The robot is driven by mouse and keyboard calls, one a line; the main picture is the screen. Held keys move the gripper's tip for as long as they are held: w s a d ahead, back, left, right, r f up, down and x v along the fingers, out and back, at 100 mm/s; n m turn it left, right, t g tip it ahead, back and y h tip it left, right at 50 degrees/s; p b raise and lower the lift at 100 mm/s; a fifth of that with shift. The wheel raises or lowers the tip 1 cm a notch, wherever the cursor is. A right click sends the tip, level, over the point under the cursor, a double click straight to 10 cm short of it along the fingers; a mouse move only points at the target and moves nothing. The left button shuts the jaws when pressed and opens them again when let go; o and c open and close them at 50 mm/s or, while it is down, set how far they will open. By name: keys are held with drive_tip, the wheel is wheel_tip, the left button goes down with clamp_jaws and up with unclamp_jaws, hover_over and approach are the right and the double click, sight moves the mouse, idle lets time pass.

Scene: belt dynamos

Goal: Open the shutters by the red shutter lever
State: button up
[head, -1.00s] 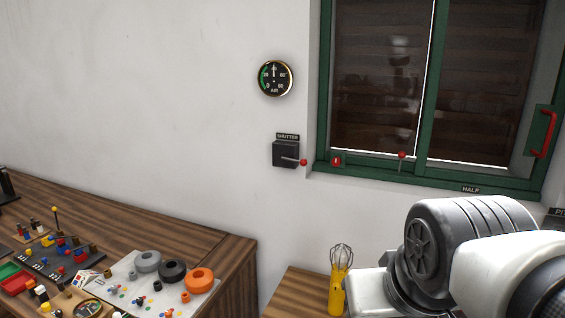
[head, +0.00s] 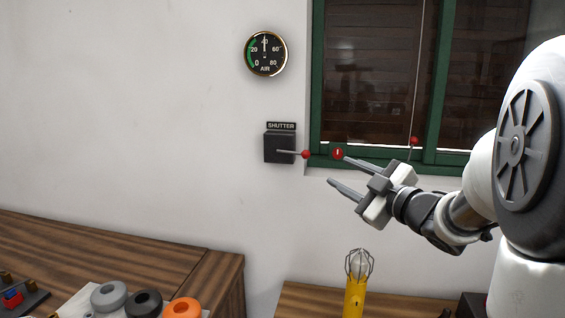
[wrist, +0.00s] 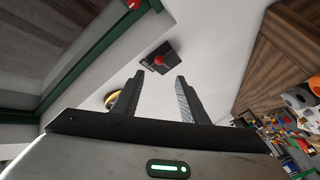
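The shutter lever is a thin rod with a red ball knob (head: 306,154) on a dark wall box (head: 278,148) under a "SHUTTER" label. The rod points right, roughly level. In the wrist view the red knob (wrist: 159,60) shows beyond and between my fingertips. My gripper (head: 338,171) is open and empty, to the right of the knob and slightly below it, apart from it. The window (head: 430,80) has a green frame, and closed brown slats show behind the glass.
A round AIR gauge (head: 265,54) hangs above the lever box. A yellow caged lamp (head: 356,285) stands below my gripper. The wall left of the box is clear.

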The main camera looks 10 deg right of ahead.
sight(308, 156)
drive_tip(key=p+x, duration=0.1)
drive_tip(key=x, duration=1.5)
drive_tip(key=shift+w+a+r, duration=0.1)
drive_tip(key=shift+w, duration=0.25)
drive_tip(key=shift+c, duration=0.2)
